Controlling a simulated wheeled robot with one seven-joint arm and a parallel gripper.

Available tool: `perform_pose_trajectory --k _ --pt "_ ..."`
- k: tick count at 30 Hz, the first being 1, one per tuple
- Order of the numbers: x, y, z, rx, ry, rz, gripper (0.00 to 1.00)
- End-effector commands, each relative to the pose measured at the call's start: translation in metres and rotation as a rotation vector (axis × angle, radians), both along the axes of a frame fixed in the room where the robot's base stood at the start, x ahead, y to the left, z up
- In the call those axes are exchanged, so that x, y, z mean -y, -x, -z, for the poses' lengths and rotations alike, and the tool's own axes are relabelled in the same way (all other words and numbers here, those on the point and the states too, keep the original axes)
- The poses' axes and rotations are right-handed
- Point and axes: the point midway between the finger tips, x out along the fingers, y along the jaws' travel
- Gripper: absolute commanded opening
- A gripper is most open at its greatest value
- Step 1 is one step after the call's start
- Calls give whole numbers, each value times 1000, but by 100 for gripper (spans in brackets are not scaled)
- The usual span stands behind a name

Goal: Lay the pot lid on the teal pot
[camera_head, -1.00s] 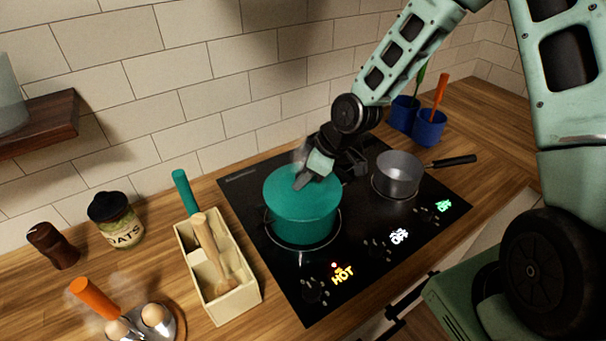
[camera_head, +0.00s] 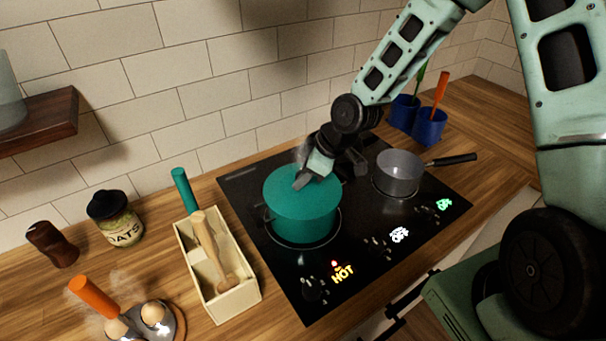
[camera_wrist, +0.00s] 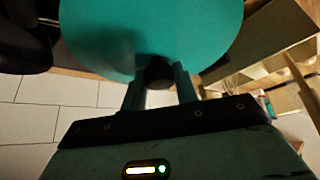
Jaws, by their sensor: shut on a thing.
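The teal pot (camera_head: 300,222) stands on the left burner of the black cooktop, with a red light and the word HOT in front of it. The teal pot lid (camera_head: 290,184) is over the pot's top and looks level with its rim; from this angle I cannot tell whether a small gap is left. My gripper (camera_head: 304,181) reaches in from the back right and is shut on the lid's knob. In the wrist view the lid (camera_wrist: 150,30) fills the top, with its dark knob (camera_wrist: 158,72) between the two fingers (camera_wrist: 160,88). The pot is hidden there.
A grey saucepan (camera_head: 398,175) stands on the right burner. A wooden caddy (camera_head: 228,300) with utensils stands left of the cooktop (camera_head: 300,280). An oats jar (camera_head: 120,225), a brown shaker (camera_head: 52,244) and an egg pan (camera_head: 160,333) are farther left. Blue cups (camera_head: 428,130) stand behind right.

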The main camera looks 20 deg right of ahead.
Motion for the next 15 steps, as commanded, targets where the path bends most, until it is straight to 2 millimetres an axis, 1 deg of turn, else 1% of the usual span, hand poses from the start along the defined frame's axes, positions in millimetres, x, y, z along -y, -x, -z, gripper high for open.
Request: perform_pose_trajectory --k 14,15 --pt "0 0 2 1 -1 0 1" --pt "0 0 2 1 -1 0 38"
